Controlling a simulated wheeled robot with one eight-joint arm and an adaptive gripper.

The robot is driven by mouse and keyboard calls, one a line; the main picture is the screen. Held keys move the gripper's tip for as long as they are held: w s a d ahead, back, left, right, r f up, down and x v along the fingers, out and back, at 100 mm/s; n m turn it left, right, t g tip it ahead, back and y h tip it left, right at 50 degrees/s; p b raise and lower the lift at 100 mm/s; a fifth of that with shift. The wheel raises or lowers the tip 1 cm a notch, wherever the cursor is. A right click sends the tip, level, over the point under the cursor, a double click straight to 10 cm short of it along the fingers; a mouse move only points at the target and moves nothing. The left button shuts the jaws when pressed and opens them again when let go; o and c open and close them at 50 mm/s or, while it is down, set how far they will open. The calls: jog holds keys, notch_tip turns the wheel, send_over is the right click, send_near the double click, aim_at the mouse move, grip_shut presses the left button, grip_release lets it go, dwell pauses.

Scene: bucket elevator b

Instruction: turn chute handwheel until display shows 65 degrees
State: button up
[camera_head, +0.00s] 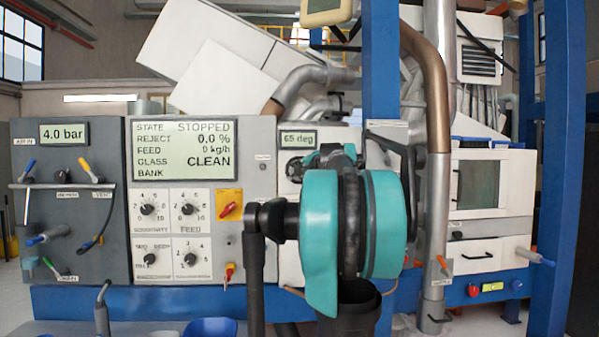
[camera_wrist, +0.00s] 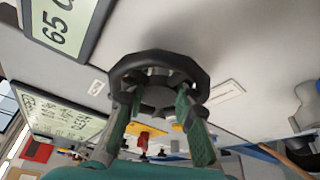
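The small display (camera_head: 299,139) reads "65 deg" in the head view. Its edge also shows in the wrist view (camera_wrist: 67,22), turned sideways, with "65" readable. The chute handwheel (camera_wrist: 203,75) is a dark, many-sided ring with a hub, on the pale panel just below that display. In the head view my arm hides most of it. My gripper (camera_wrist: 158,104) has its two green-padded fingers apart, one on each side of the hub, with the tips at the wheel's lower part. I cannot tell whether the tips touch the wheel.
The main control panel (camera_head: 255,150) with knobs and a "STOPPED" screen (camera_head: 184,148) stands left of my arm. A grey panel (camera_head: 110,140) with valves and a 4.0 bar display is farther left. Blue posts (camera_head: 558,150) and a brown pipe (camera_head: 437,95) rise on the right.

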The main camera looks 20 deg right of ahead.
jog(key=s+r, duration=0.2)
jog(key=s, duration=0.9)
jog(key=shift+s+d, duration=0.4)
jog(key=shift+d, duration=0.05)
jog(key=shift+w, duration=0.1)
